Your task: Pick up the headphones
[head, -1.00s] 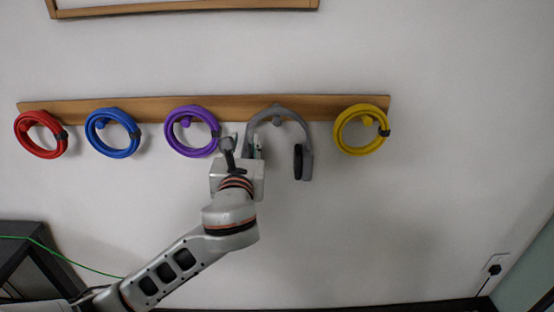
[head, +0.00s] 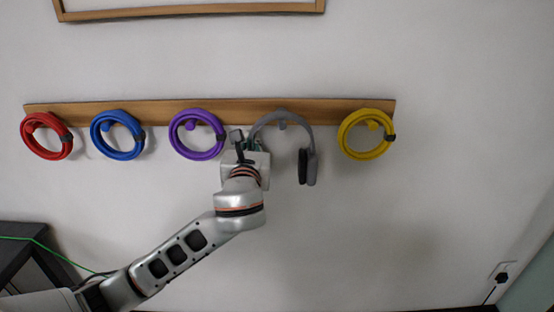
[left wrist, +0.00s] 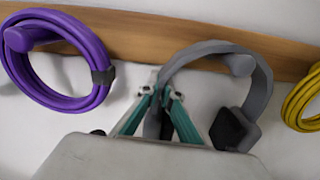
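The grey headphones (head: 311,140) hang by their headband over a peg on the wall rack (head: 340,108). The right ear cup, with a dark pad, hangs free; the left one is mostly hidden behind my gripper. My left gripper (head: 246,143) is at the left side of the headphones. In the left wrist view its teal fingers (left wrist: 163,92) converge from both sides on the lower left of the headband (left wrist: 259,85) and look closed on it. My right gripper is not in view.
A purple coil (head: 197,153) hangs close to the left of my gripper. A blue coil (head: 118,153) and a red coil (head: 47,155) hang farther left. A yellow coil (head: 366,153) hangs right of the headphones. The wall below the rack is clear.

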